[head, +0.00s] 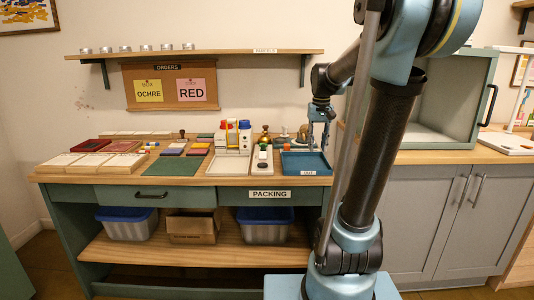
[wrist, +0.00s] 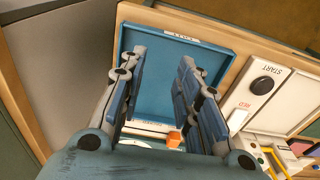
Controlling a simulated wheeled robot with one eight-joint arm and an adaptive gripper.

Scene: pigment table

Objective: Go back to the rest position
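My gripper (head: 319,143) hangs at the right end of the packing table, over the blue tray marked OUT (head: 305,171). In the wrist view my gripper (wrist: 162,75) has its two fingers well apart, with nothing held between them. The blue tray (wrist: 215,48) lies beyond the fingers, and the part of its floor that I see is bare. White and orange things (wrist: 174,138) show low between the fingers; I cannot tell what they are.
A panel with a START button (wrist: 263,85) is beside the tray. Bottles (head: 245,135), a white tray (head: 228,165) and pigment blocks crowd the tabletop. A shelf (head: 200,54) runs above. A grey open cabinet (head: 445,137) stands at right.

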